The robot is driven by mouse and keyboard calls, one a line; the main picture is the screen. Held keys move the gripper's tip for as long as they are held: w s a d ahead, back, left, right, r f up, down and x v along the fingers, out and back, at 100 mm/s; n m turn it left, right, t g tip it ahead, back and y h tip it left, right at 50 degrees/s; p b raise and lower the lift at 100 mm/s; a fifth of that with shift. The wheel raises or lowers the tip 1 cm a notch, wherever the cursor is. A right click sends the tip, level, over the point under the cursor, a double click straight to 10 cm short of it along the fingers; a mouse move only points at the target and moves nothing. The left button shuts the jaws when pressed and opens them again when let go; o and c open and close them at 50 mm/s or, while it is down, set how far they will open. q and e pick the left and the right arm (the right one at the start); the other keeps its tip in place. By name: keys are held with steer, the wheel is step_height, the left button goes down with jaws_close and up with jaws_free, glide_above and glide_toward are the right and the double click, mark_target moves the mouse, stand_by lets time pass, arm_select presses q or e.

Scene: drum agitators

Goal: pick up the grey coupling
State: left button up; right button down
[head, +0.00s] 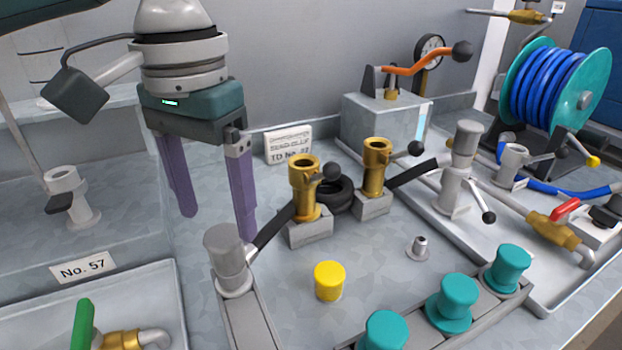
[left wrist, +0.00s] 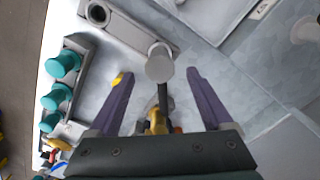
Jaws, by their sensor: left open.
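A grey coupling with a round flat top (head: 228,262) stands upright at the end of a grey rail, at the lower middle of the head view. A black bar reaches its side. Other grey fittings are in view, so which one is meant is not fully certain. My left gripper (head: 217,225) is open and empty, fingers pointing down, near the top of this coupling. In the left wrist view the coupling's round top (left wrist: 160,65) lies between the two purple fingertips, with a gap on each side. My right gripper is not in view.
Two brass fittings (head: 304,183) on grey blocks stand right of the coupling. A yellow cap (head: 329,281), a small grey fitting (head: 418,249) and several teal caps (head: 452,299) are further right. A tray (head: 172,277) lies at lower left. A blue hose reel (head: 560,88) stands at the back right.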

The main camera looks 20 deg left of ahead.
mark_target(223, 234)
arm_select(q)
step_height(223, 234, down, 7)
steer(key=shift+w+f+b, duration=0.1)
steer(key=shift+w+b, duration=0.05)
steer(key=shift+b, duration=0.3)
steer(key=shift+c, duration=0.4)
jaws_close()
stand_by(0.3)
